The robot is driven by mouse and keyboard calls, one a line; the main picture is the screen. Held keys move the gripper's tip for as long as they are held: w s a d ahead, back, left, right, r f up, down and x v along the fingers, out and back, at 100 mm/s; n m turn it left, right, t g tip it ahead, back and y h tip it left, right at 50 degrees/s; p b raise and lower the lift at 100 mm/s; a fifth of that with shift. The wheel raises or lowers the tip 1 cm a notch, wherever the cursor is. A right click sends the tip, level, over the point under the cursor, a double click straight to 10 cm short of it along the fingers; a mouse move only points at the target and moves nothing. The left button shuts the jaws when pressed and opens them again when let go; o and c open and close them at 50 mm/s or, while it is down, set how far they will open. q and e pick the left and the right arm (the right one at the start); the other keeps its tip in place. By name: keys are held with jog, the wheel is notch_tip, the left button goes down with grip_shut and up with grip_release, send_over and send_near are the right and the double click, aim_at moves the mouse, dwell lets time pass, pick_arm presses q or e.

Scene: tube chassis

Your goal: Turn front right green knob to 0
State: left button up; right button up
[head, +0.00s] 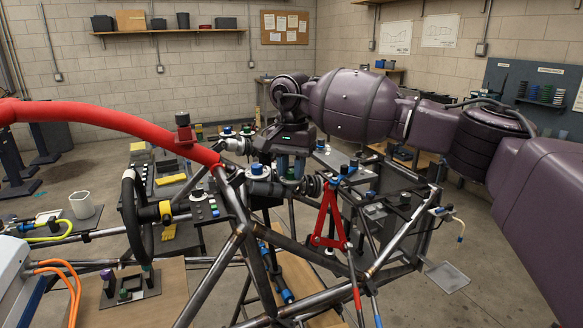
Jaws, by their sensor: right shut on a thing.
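My right arm comes in from the right, and its gripper (291,167) points down in the middle of the head view, at the front of the tube chassis. Its fingers are shut on a green knob (291,177), which shows only in part between them. The knob's pointer and any scale marks are hidden or too small to read. My left gripper is not in view.
The chassis tubes (237,198) and a red padded bar (120,117) run close to the gripper on the left. A blue-topped knob (257,170) stands just left of it. A black steering wheel (133,215) and a red wishbone (330,215) flank the area.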

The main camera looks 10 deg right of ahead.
jog(key=m, duration=0.4)
jog(key=shift+m, duration=0.3)
jog(key=m, duration=1)
jog(key=shift+m, duration=0.4)
jog(key=m, duration=0.4)
jog(key=shift+r+m+p, duration=0.1)
jog(key=shift+m+p, duration=0.2)
jog(key=o, duration=0.9)
jog(key=shift+o, duration=0.2)
